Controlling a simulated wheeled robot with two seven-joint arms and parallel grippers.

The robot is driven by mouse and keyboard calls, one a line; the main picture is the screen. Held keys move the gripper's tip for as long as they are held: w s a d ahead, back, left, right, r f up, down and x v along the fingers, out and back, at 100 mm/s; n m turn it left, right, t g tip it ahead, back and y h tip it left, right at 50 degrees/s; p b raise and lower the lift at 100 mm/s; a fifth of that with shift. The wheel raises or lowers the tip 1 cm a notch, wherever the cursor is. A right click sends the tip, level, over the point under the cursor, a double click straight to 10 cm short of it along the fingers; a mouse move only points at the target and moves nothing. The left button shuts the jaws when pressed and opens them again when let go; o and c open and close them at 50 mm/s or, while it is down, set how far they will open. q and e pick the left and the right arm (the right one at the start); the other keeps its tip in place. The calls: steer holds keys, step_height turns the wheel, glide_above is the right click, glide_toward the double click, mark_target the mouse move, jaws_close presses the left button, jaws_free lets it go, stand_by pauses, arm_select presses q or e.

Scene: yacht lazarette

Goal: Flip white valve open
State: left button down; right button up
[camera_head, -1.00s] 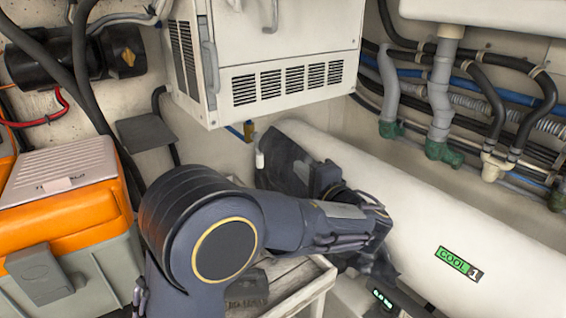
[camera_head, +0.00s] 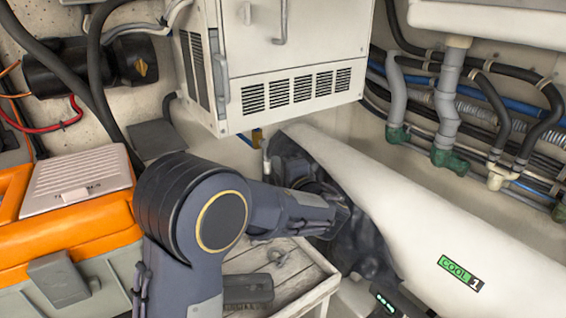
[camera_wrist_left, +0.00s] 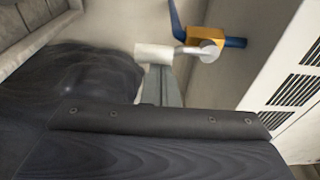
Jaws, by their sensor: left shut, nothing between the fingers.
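The white valve is a brass body (camera_wrist_left: 203,40) on a blue pipe, with a white-gripped handle (camera_wrist_left: 155,52) extending left from it in the left wrist view. In the head view the small white handle (camera_head: 265,150) shows below the cabinet, beside the dark end of the long white cylinder. My left gripper (camera_wrist_left: 164,72) is shut and empty, its grey fingertips close to the white handle. I cannot tell whether they touch it. In the head view my left arm reaches toward the valve, and its fingers are hard to make out there. My right gripper is not in view.
A white vented cabinet (camera_head: 290,85) hangs just above the valve. The long white cylinder (camera_head: 430,225) lies to the right, below pipes and hoses. An orange and grey box (camera_head: 75,230) stands at left. A pale wooden crate (camera_head: 305,280) sits below my arm.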

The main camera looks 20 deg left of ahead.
mark_target(265, 166)
arm_select(q)
steer(key=shift+s+a+f+m, duration=0.1)
steer(key=shift+s+a+m, duration=0.15)
steer(key=shift+m, duration=0.55)
steer(key=m+p, duration=0.1)
steer(key=s+m+p, duration=0.1)
steer(key=m, duration=0.1)
steer(key=s+a+m+p, duration=0.1)
steer(key=shift+r+m+g+h, duration=0.2)
steer(key=shift+m+g+h, duration=0.1)
steer(key=shift+g, duration=0.1)
steer(key=shift+s+a+r+m+g+p, duration=0.2)
steer(key=shift+s+a+r+m+p, duration=0.25)
steer(key=shift+m+p, duration=0.6)
steer(key=shift+s+a+r+m+g+p, duration=0.2)
steer(key=shift+s+r+m+p, duration=0.35)
steer(key=shift+m+p, duration=0.55)
steer(key=shift+s+a+r+m+g+p, duration=0.2)
steer(key=shift+s+a+r+m+p, duration=0.15)
steer(key=shift+s+m+p, duration=0.5)
steer(key=shift+w+r, duration=0.15)
steer(key=shift+r, duration=0.05)
